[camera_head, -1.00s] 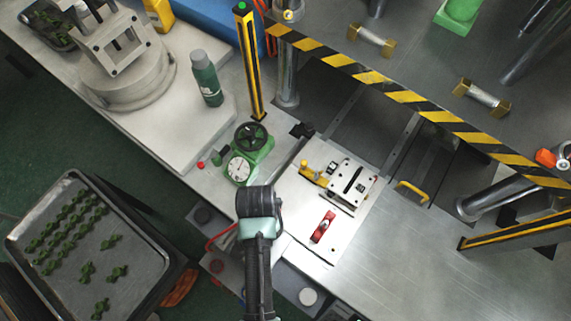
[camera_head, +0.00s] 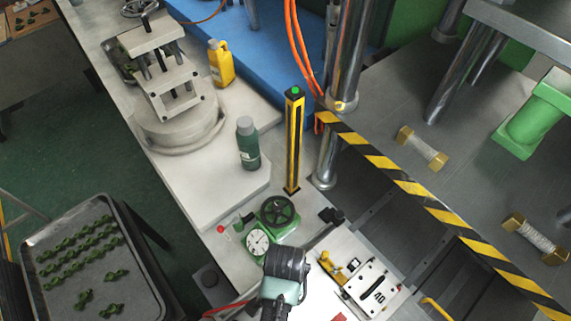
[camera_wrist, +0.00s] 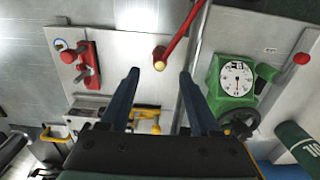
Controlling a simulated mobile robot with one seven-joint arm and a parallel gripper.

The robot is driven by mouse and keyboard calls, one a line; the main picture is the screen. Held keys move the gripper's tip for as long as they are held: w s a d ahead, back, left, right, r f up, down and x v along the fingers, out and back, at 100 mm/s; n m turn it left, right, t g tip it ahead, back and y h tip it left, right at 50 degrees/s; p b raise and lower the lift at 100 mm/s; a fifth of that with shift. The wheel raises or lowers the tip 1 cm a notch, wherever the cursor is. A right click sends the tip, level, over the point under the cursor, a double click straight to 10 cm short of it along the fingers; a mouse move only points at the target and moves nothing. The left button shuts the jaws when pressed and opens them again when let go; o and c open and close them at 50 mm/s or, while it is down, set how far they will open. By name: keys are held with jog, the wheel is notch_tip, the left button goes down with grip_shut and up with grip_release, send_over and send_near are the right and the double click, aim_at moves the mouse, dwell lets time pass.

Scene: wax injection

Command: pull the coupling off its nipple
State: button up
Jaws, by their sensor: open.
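My gripper (camera_wrist: 158,74) is open and empty in the wrist view, its two dark fingers apart. Between and just beyond the fingertips shows a red bar or hose (camera_wrist: 176,42) with a small red and brass end (camera_wrist: 159,60). This end may be the coupling, but I cannot tell for sure; no finger visibly touches it. A yellow fitting (camera_wrist: 150,115) on the plate assembly shows between the fingers, lower down. It also shows in the head view (camera_head: 353,265). I cannot make out the nipple for certain. In the head view my wrist hides the fingers.
A green dial gauge (camera_wrist: 236,78) stands right of the fingers, and a red clamp (camera_wrist: 86,62) left. In the head view a green bottle (camera_head: 248,145), a striped post (camera_head: 294,140) and a metal column (camera_head: 328,150) stand nearby. A tray (camera_head: 40,225) of green parts is at left.

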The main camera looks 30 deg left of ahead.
notch_tip(320, 180, down, 8)
jog(key=b, duration=0.7)
jog(key=shift+f, duration=0.25)
jog(key=shift+p, duration=0.65)
dwell(0.4)
grip_shut()
dwell(0.4)
dwell(1.0)
jog(key=shift+r, duration=0.15)
jog(key=shift+r+p, duration=2.9)
jog(key=shift+p, duration=0.4)
